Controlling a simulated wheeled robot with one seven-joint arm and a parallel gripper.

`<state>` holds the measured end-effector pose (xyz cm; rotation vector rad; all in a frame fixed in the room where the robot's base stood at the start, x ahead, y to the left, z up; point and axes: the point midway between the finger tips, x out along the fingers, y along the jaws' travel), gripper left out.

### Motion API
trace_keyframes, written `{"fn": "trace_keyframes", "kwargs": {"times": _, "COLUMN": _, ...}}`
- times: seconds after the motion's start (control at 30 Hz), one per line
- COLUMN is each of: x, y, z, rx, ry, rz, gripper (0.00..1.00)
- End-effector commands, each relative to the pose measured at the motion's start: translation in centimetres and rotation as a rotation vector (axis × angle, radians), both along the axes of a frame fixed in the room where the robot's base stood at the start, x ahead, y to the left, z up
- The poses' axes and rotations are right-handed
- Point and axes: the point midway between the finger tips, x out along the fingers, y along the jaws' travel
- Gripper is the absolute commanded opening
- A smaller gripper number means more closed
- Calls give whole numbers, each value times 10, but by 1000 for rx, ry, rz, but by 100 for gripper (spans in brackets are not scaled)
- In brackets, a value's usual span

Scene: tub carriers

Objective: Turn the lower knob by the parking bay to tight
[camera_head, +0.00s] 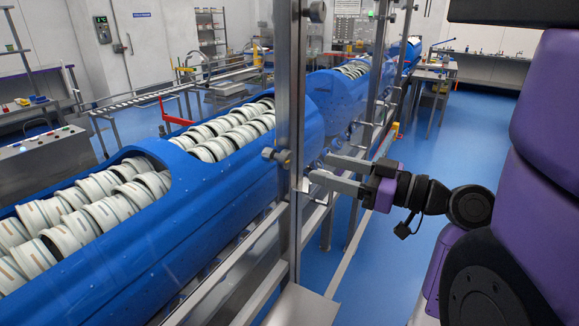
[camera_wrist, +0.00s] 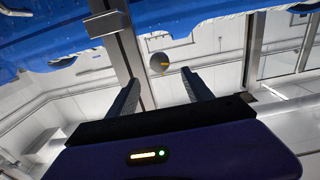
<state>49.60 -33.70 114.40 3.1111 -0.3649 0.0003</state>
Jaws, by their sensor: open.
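In the head view my gripper (camera_head: 318,168) reaches left toward the near steel post (camera_head: 289,110). A dark round fitting (camera_head: 283,157) sits on that post at about gripper height, and another round fitting (camera_head: 317,12) sits near its top. I cannot tell which head-view fitting is the knob in the wrist view, nor its exact setting.
A long blue tub carrier (camera_head: 215,205) filled with white rings runs behind the post. Steel rails (camera_head: 235,268) run along its near side. A roller conveyor (camera_head: 165,95) and a control cabinet (camera_head: 45,152) stand at left. Blue floor (camera_head: 465,130) is open at right.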

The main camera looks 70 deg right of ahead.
Motion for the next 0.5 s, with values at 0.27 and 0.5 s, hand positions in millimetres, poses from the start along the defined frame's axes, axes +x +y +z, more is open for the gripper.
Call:
{"fn": "trace_keyframes", "kwargs": {"times": 0.27, "x": 34, "y": -7, "z": 1, "rx": -5, "ry": 3, "rz": 5, "gripper": 59}}
{"fn": "trace_keyframes", "kwargs": {"times": 0.5, "x": 65, "y": -15, "z": 0, "rx": -6, "ry": 2, "rz": 0, "gripper": 59}}
